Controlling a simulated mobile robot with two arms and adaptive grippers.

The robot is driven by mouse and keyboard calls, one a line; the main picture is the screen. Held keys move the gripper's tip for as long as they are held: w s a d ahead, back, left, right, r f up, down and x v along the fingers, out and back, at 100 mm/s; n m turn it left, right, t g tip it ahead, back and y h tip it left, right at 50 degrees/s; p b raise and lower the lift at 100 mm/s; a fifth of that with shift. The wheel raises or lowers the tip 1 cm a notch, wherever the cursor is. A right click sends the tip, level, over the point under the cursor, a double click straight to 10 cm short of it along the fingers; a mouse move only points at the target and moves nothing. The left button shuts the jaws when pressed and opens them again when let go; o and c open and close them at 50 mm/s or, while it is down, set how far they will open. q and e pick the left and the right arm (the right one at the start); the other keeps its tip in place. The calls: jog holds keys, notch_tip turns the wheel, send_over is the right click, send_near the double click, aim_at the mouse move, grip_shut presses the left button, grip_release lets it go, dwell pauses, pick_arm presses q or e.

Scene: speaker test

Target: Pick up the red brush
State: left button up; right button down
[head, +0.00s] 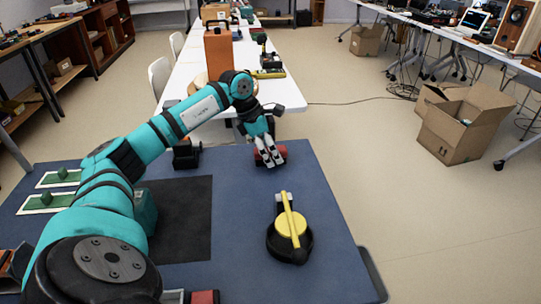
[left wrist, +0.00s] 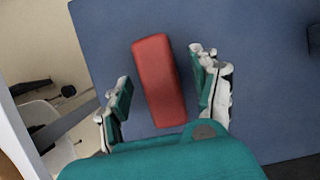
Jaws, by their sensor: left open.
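The red brush (left wrist: 160,82) shows in the left wrist view as a red rounded block lying on the blue table top (left wrist: 105,35). It lies between the two fingers of my left gripper (left wrist: 162,95), with a gap on each side. In the head view the red brush (head: 283,152) is at the far edge of the table, partly hidden behind my left gripper (head: 269,158). My left gripper is open and points down over it. I cannot tell its height above the brush. My right gripper is not in view.
A black round object with a yellow top and handle (head: 290,232) stands at the table's right. A small dark object (head: 186,154) is left of my gripper. Green blocks on white-edged plates (head: 60,176) lie at the left. A white table (head: 200,78) stands beyond.

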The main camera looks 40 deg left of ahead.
pick_arm(q)
jog(key=shift+f, duration=0.2)
dwell(0.4)
jog(key=c, duration=1.3)
jog(key=shift+o, duration=0.2)
